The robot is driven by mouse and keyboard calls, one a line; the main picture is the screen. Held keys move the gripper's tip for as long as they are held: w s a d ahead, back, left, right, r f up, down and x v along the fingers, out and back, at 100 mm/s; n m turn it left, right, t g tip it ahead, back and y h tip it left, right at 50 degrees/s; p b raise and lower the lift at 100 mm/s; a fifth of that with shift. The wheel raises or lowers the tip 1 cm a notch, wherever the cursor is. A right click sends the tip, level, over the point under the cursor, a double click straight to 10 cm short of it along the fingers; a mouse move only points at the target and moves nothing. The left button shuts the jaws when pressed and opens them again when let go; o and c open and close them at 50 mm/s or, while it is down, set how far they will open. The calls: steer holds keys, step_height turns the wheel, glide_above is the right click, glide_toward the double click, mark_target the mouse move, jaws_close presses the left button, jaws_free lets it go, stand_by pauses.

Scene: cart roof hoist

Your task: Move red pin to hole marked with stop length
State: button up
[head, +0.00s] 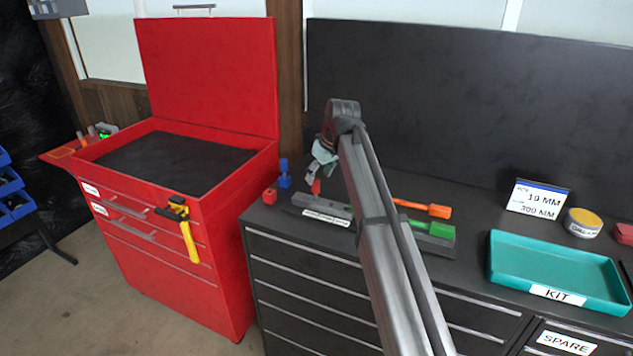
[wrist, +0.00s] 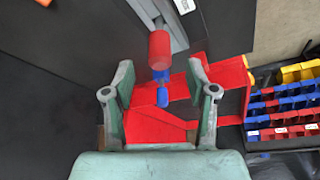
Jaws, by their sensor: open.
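The red pin (head: 316,187) stands at the grey slotted bar (head: 438,243) on the dark bench, under my gripper (head: 322,152). In the wrist view the red pin (wrist: 159,49) is a red cylinder just ahead of my open, empty gripper (wrist: 159,75), centred between the fingertips and apart from both. The grey bar (wrist: 148,12) runs off the top edge there. My arm hides the bar's middle in the head view, so its holes and marks cannot be read. A sign (head: 537,199) reads 19 MM and 300 MM; its smaller words are unclear.
Orange (head: 424,208) and green (head: 432,228) handled pieces lie by the bar. A teal KIT tray (head: 500,272) and yellow-topped tin (head: 583,222) are right. An open red tool cart (head: 215,275) stands left.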

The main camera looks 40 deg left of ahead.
steer(key=v, duration=0.7)
steer(key=shift+r, duration=0.1)
